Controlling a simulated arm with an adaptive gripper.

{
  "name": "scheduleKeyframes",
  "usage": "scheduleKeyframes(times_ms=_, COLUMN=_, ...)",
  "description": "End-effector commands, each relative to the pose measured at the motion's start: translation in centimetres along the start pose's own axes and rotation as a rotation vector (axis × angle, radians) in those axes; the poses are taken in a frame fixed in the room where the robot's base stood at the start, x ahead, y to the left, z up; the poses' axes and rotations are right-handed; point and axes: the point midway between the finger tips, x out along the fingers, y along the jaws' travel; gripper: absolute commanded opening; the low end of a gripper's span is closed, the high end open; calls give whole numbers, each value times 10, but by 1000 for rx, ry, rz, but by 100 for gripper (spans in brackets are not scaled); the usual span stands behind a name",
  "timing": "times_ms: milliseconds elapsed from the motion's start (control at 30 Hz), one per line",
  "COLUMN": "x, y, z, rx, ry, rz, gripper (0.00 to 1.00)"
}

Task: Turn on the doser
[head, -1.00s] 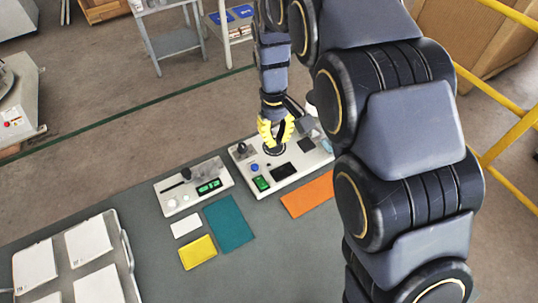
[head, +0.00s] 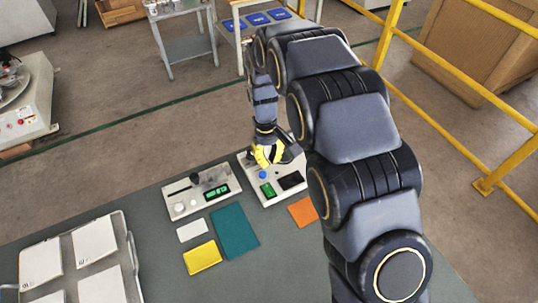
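Two pale control units stand on the grey table, and I cannot tell from any label which is the doser. The right unit (head: 280,193) has a blue button (head: 263,175), a green rocker or lit panel (head: 268,190) and a dark display (head: 291,181). The left unit (head: 203,205) has a lit green display (head: 217,191), two pale knobs and a black lever-like part. My gripper (head: 266,156), with yellow fingers, is over the back left of the right unit, just behind the blue button. Contact and finger gap are unclear. My arm hides the right unit's right side.
A teal sheet (head: 234,232), a yellow pad (head: 202,257), a white card (head: 192,230) and an orange sheet (head: 303,211) lie in front of the units. A rack with white tiles (head: 131,252) stands at left. A yellow railing (head: 440,129) is beyond the table.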

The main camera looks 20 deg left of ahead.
Motion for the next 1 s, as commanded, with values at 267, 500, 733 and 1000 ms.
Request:
scheduleKeyframes(times_ms=267, x=62, y=-1, z=2, rx=-1, ry=-9, rz=-1, gripper=0)
scheduleKeyframes(times_ms=500, x=95, y=0, z=1, rx=0, ry=-4, rz=-1, gripper=0)
scheduleKeyframes(times_ms=733, x=104, y=0, z=0, rx=0, ry=0, rz=0, gripper=0)
scheduleKeyframes(times_ms=1000, x=103, y=0, z=0, rx=0, ry=1, rz=0, gripper=0)
